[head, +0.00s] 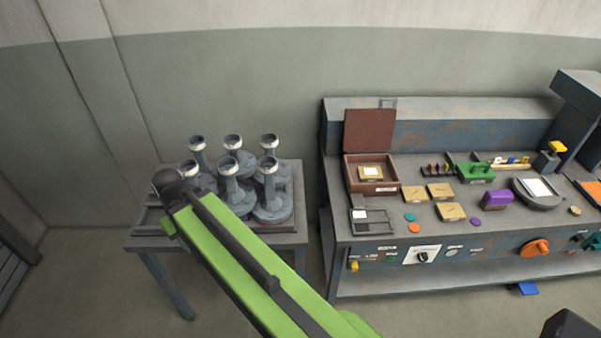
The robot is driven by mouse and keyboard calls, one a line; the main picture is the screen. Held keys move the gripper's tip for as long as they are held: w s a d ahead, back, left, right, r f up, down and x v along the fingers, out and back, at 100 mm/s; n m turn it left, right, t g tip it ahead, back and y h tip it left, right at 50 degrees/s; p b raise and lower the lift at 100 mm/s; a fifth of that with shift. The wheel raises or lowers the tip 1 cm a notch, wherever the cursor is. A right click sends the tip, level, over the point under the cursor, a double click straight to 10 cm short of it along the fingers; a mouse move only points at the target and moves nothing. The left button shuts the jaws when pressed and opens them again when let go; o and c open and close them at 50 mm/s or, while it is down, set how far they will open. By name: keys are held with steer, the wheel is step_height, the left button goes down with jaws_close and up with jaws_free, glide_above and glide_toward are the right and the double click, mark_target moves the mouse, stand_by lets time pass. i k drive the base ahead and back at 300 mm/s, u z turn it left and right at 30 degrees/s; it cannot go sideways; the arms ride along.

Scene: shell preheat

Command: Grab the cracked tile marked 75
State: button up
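Several tan square tiles lie on the bench at the right. One tile (414,194) is just right of the open reddish-brown box (375,187). A second tile (440,191) lies to its right, and a third tile (451,211) lies in front. They carry dark marks, too small to read, so I cannot tell which is 75. Another tan square piece (370,173) with a pale middle sits inside the box. My green arm reaches to the upper left over the small table, away from the tiles.
Several grey flasks with tall necks (232,166) stand on the small table (298,184) at left. The bench (341,226) also holds a green block (474,172), a purple block (497,200) and a round dish (517,199). An orange knob (535,247) is on its front. A floor gap separates table and bench.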

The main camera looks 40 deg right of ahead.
mark_target(366, 174)
steer(key=u, duration=1.8)
steer(key=k, duration=2.2)
steer(key=z, duration=0.85)
steer(key=i, duration=1.5)
